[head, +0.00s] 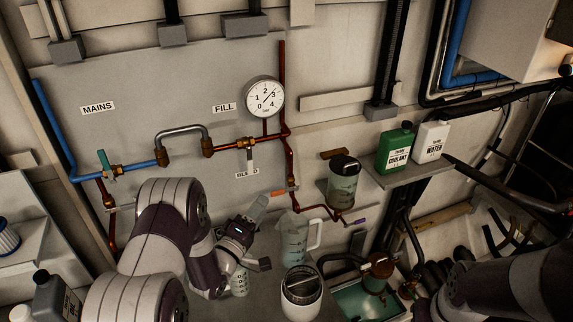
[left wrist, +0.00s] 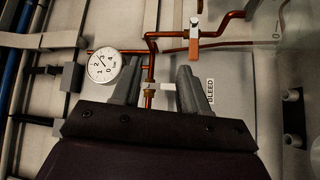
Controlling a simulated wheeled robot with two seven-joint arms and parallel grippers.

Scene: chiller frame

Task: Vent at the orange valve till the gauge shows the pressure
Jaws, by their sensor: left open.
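The orange valve handle (head: 284,191) is on the copper pipe at the lower right of the panel; it also shows in the left wrist view (left wrist: 194,47). The round white gauge (head: 264,98) hangs above the copper pipework, its needle between 2 and 3 bar; it shows at left in the left wrist view (left wrist: 104,66). My left gripper (head: 265,236) is open and empty, below and left of the orange handle in the head view. In the left wrist view, a white lever shows between its fingers (left wrist: 160,80), and the orange handle stands apart beyond them. My right gripper is out of view.
A clear jug (head: 296,240) and a dark-lidded container (head: 300,292) stand near my left gripper. A dark-topped canister (head: 343,182) is on the wall right of the orange handle. Green (head: 394,150) and white (head: 430,142) bottles stand on a shelf.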

